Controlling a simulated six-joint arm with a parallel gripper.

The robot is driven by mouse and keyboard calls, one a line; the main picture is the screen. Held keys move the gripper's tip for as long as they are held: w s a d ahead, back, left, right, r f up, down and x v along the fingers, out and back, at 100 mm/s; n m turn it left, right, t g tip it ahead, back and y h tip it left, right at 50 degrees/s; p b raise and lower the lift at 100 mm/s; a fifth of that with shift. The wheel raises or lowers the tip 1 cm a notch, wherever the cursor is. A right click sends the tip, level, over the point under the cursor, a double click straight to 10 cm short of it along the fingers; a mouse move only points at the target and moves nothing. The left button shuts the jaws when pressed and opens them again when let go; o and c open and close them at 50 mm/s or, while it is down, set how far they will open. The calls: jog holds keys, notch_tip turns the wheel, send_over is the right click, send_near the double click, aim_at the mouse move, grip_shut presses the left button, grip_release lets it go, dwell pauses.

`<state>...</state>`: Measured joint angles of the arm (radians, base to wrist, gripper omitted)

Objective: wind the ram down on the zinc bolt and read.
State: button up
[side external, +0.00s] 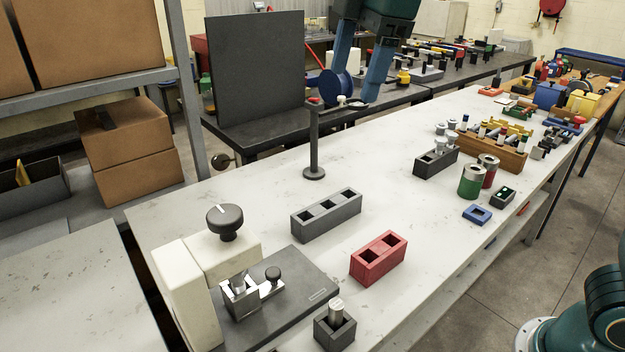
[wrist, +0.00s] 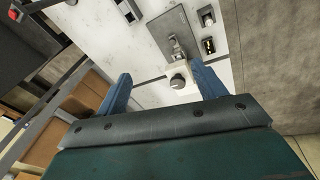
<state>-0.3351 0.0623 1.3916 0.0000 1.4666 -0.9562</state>
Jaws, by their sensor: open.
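The tester is a cream housing (side external: 187,290) with a large dark ram knob (side external: 226,218) on top, on a dark grey base plate (side external: 310,284). A shiny metal clamp (side external: 240,297) with a smaller dark knob (side external: 273,273) sits on the plate. Whether a bolt is in the clamp is unclear. A silver cylinder stands in a small dark block (side external: 335,330) beside the plate; whether it is the zinc bolt is unclear. My gripper (side external: 357,98) is open and empty, high above the bench. In the wrist view the ram knob (wrist: 178,82) shows between the blue fingers (wrist: 161,72).
A dark post (side external: 313,145) with a cross arm stands near my gripper. A grey three-pocket block (side external: 326,220) and a red two-pocket block (side external: 378,268) look empty. Green and red cans (side external: 471,182), racks and a tall dark panel (side external: 257,70) stand farther back.

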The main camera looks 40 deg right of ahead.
jog(key=w+a+n+g, duration=0.1)
jog(key=w+a+n, duration=0.45)
jog(key=a, duration=0.25)
jog(key=n+g, duration=0.1)
jog(key=n, duration=0.6)
send_over(224, 213)
notch_tip(224, 213, down, 4)
jog(key=shift+f+h, duration=0.15)
jog(key=shift+h, duration=0.25)
jog(key=shift+f, duration=0.25)
jog(key=shift+f, duration=6.65)
jog(key=c, duration=1)
